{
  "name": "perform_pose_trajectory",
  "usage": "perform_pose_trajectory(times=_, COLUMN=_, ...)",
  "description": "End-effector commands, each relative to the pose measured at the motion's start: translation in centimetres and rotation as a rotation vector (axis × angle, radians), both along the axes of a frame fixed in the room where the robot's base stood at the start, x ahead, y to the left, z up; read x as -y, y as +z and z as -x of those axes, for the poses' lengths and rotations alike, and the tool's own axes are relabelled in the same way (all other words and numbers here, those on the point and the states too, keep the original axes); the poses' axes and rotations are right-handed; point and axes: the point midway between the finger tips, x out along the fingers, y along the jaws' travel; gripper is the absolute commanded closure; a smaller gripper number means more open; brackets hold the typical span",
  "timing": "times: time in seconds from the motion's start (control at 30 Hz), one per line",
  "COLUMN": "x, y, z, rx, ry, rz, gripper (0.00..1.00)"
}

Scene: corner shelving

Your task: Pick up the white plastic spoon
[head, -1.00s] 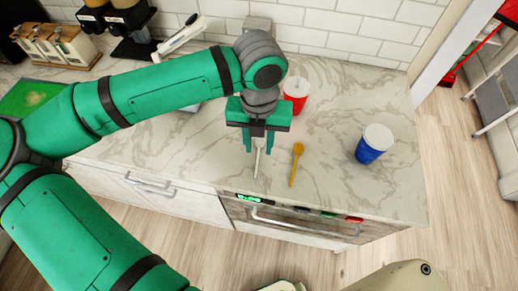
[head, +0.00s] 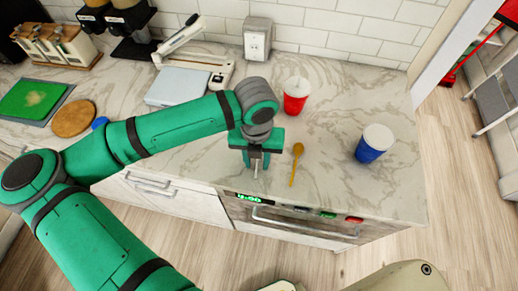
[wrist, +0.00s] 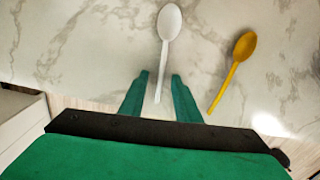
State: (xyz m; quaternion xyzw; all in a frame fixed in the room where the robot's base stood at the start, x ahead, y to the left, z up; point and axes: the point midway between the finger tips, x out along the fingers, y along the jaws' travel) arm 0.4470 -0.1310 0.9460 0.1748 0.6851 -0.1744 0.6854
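The white plastic spoon (wrist: 169,22) lies on the marble counter in the wrist view, bowl away from my gripper and handle pointing toward it. My gripper (wrist: 160,76) is open, with one green finger on each side of the handle and a gap on both sides. In the head view my gripper (head: 256,161) is over the counter near its front edge. Only a short piece of the white spoon (head: 256,173) shows there; the rest is hidden by my gripper. I cannot tell the exact height of the fingers above the counter.
A yellow spoon (wrist: 234,70) lies just right of the white one; it also shows in the head view (head: 296,162). A red cup (head: 295,102) stands behind, a blue cup (head: 369,151) to the right. A scale (head: 178,87) and a green board (head: 33,99) are left.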

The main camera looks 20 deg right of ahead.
Motion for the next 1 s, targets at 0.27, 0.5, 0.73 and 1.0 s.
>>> perform_pose_trajectory(times=0.27, x=0.01, y=0.0, z=0.0, rx=0.0, ry=0.0, rz=0.0, gripper=0.7)
perform_pose_trajectory(times=0.5, x=0.0, y=-0.23, z=0.01, rx=0.0, ry=0.0, rz=0.0, gripper=0.7)
perform_pose_trajectory(times=0.73, x=0.01, y=-0.26, z=0.02, rx=0.0, ry=0.0, rz=0.001, gripper=1.0)
perform_pose_trajectory(times=1.0, x=0.01, y=-0.23, z=0.02, rx=0.0, ry=0.0, rz=0.001, gripper=1.0)
